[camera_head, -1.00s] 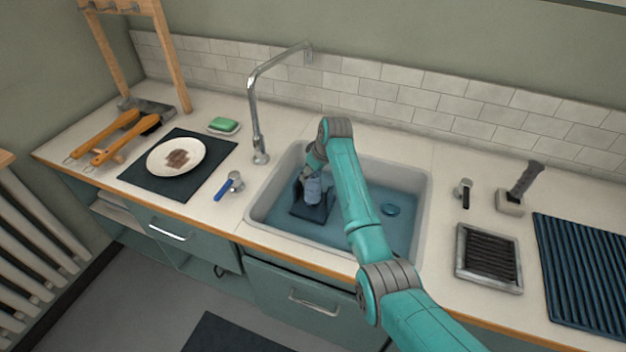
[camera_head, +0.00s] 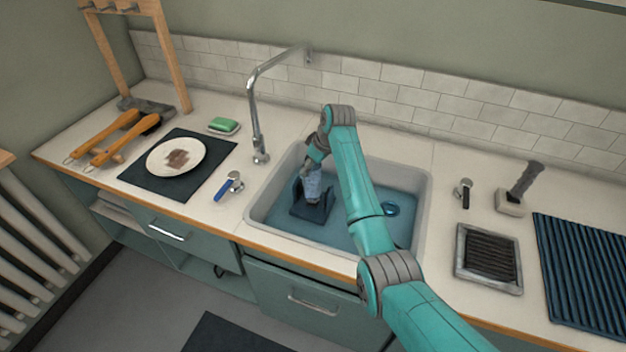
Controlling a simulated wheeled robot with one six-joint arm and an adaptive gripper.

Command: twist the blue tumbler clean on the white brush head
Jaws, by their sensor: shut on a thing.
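The blue tumbler (camera_head: 313,187) is in the left part of the sink, held in my gripper (camera_head: 313,172). My gripper is shut on it from above. The tumbler is roughly upright, over a dark blue block (camera_head: 318,214) with raised sides that stands in the sink. I cannot make out a white brush head under the tumbler; the tumbler and block sides may hide it. I cannot tell whether the tumbler touches the block.
The sink (camera_head: 423,200) holds bluish water and a round drain (camera_head: 391,209). A tall faucet (camera_head: 254,110) stands at its back left. A plate (camera_head: 160,165) lies on a dark mat at left. A framed grille (camera_head: 489,258) and ribbed mat (camera_head: 585,275) lie at right.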

